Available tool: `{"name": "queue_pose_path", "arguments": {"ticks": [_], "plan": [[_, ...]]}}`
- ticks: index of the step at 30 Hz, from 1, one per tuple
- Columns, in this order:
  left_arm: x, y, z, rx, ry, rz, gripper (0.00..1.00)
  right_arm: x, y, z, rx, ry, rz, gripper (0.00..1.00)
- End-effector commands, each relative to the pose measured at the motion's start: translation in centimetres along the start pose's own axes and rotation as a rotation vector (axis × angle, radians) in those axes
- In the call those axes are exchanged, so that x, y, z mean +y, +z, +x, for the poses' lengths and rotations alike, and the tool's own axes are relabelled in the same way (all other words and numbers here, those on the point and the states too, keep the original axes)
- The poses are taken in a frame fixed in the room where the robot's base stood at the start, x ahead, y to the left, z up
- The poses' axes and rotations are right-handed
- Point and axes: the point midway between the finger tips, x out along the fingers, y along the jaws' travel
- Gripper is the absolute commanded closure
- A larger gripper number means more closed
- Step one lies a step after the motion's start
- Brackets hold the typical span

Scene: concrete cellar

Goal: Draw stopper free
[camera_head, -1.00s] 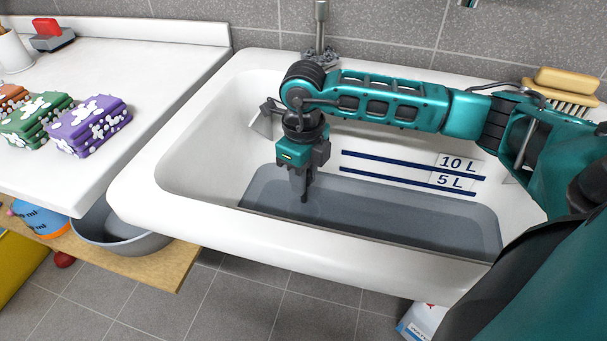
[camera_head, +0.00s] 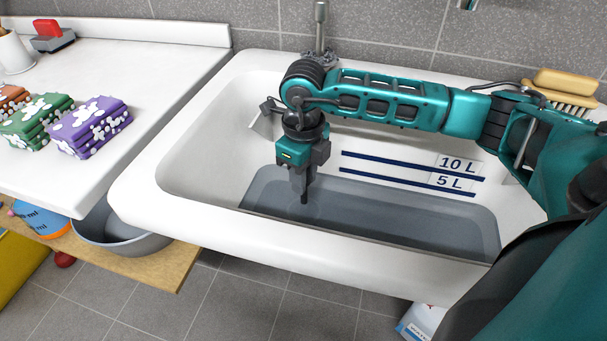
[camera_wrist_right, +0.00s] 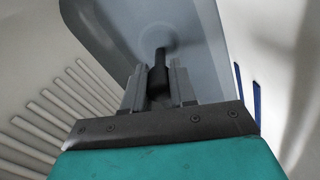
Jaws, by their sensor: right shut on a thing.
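The white sink (camera_head: 190,225) holds a shallow layer of grey water (camera_head: 400,220), its surface below the 5 L line. My right gripper (camera_head: 304,197) points down into the sink, with its fingertips at the water. In the right wrist view, the right gripper (camera_wrist_right: 158,88) is shut on the dark stopper handle (camera_wrist_right: 158,78). A thin dark stem (camera_wrist_right: 161,54) runs from the handle to a faint round shape under the water. Whether the stopper sits in the drain cannot be made out. My left gripper is not in view.
A white counter (camera_head: 150,75) with folded purple cloths (camera_head: 90,127) and green cloths (camera_head: 38,120) adjoins the sink at left. A faucet (camera_head: 320,25) stands behind the sink. A brush (camera_head: 565,85) lies on the right back rim. A grey basin (camera_head: 125,235) sits on a low shelf.

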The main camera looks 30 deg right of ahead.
Motion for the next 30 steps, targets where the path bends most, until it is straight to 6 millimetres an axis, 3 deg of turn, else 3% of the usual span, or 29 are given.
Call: {"name": "queue_pose_path", "arguments": {"ticks": [13, 30], "plan": [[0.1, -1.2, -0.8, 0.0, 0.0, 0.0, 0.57, 0.0, 0.0, -2.0, 0.0, 0.0, 0.0, 1.0], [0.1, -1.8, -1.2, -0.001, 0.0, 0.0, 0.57, 0.0, 0.0, -3.0, -0.001, 0.0, 0.0, 1.0]]}}
